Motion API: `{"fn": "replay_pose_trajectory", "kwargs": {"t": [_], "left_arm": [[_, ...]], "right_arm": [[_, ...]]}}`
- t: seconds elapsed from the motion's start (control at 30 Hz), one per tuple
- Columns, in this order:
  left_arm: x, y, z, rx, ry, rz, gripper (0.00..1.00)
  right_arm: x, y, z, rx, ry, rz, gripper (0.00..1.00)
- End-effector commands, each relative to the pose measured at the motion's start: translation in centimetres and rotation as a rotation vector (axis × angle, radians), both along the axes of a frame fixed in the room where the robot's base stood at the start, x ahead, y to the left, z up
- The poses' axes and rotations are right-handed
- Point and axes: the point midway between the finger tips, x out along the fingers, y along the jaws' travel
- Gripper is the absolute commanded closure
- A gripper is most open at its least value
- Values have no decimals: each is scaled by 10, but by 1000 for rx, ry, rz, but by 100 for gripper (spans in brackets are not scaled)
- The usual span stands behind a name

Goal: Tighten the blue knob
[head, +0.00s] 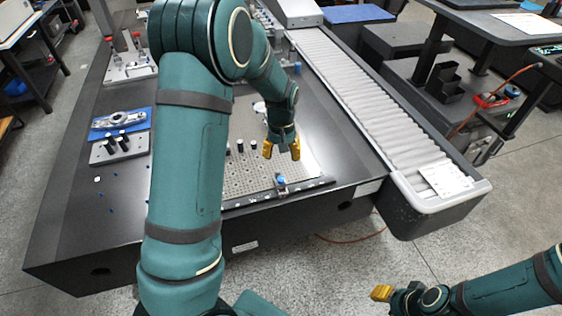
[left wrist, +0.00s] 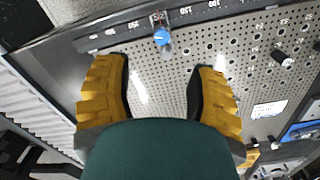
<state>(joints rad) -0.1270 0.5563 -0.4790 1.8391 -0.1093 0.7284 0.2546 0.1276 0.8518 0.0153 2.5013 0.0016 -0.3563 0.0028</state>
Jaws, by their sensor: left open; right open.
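The blue knob (head: 281,180) sits on a small clamp at the front edge of the perforated plate (head: 250,178), beside a ruler strip. In the left wrist view the blue knob (left wrist: 162,37) shows beyond my fingertips, roughly between them and apart from both. My left gripper (head: 282,150) is open and empty, with yellow fingers pointing down above the plate, behind the knob in the head view. The fingers also show in the left wrist view (left wrist: 158,75). My right gripper (head: 381,293) is low at the bottom right, away from the table; only part of its yellow fingers shows.
A ribbed grey cover (head: 345,85) runs along the table's right side. Several black pegs stand on the plate, one near my left gripper (head: 253,145). A blue tray with a metal part (head: 120,121) and a peg block (head: 120,147) lie at left. My left arm hides the table's middle.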

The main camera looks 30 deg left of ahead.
Motion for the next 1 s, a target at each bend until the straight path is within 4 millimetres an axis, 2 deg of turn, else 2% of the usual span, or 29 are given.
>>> {"fn": "replay_pose_trajectory", "kwargs": {"t": [0.03,0.2,0.33,0.43,0.57,1.0], "left_arm": [[0,-3,11,1,8,46,43],[0,1,20,15,0,206,43],[2,4,21,26,-12,268,43],[2,6,14,28,-15,280,43],[1,6,-4,27,-13,280,43],[1,6,-88,28,-14,280,43]], "right_arm": [[1,0,21,0,-2,-2,60],[3,0,47,-1,-6,-9,60],[4,-1,53,-2,-7,-11,60],[3,-1,50,-2,-7,-11,60],[2,0,45,-1,-4,-9,60],[-4,1,27,2,9,1,60]]}}
